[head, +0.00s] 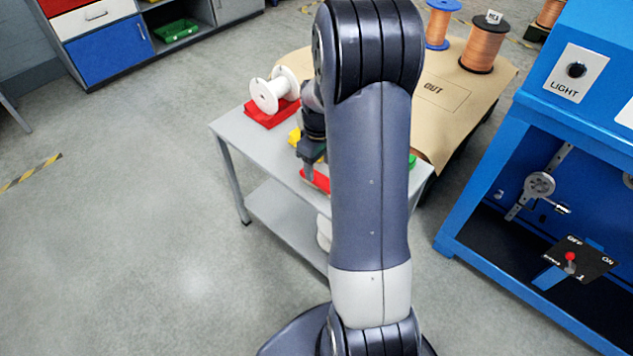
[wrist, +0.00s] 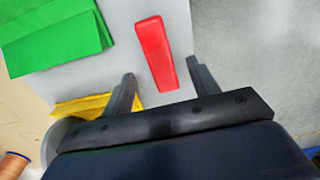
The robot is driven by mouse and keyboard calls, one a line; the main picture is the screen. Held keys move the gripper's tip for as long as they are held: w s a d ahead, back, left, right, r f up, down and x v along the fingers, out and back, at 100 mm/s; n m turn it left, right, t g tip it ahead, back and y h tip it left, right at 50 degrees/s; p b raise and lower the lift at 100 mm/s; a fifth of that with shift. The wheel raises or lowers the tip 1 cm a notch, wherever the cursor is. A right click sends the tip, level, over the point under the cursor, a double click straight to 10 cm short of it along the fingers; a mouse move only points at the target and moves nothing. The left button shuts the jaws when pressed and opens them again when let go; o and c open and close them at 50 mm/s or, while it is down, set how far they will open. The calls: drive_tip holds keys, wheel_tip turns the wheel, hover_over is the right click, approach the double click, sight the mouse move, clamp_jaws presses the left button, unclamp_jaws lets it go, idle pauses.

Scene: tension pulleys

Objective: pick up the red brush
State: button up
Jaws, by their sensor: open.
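The red brush shows in the wrist view as a smooth, tapered red block (wrist: 156,54) lying on the light grey table. In the head view a red piece (head: 316,180) shows on the table, partly hidden behind my arm. My gripper (wrist: 163,82) is open in the wrist view. Its two dark fingers stand apart, with the narrow end of the red block lying in line with the space between them. I cannot tell the height of the fingers above it. In the head view my gripper (head: 309,174) is over the table, close to the red piece.
A green cloth (wrist: 55,35) and a yellow cloth (wrist: 95,106) lie near the brush. The grey table (head: 240,140) also bears a white spool (head: 272,92) on a red cloth (head: 270,114). A brown-covered table (head: 455,80) with copper spools stands behind; a blue machine (head: 490,150) is right.

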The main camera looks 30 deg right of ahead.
sight(318, 177)
drive_tip(key=shift+w+f+b, duration=0.1)
drive_tip(key=shift+f+b, duration=0.4)
drive_tip(key=shift+f, duration=2.25)
drive_tip(key=shift+c, duration=0.4)
drive_tip(key=c, duration=1)
wheel_tip(318, 177, up, 10)
drive_tip(key=shift+r+p, duration=0.1)
drive_tip(key=shift+p, duration=0.85)
drive_tip(key=o, duration=0.5)
drive_tip(key=shift+a, duration=0.1)
drive_tip(key=c, duration=0.4)
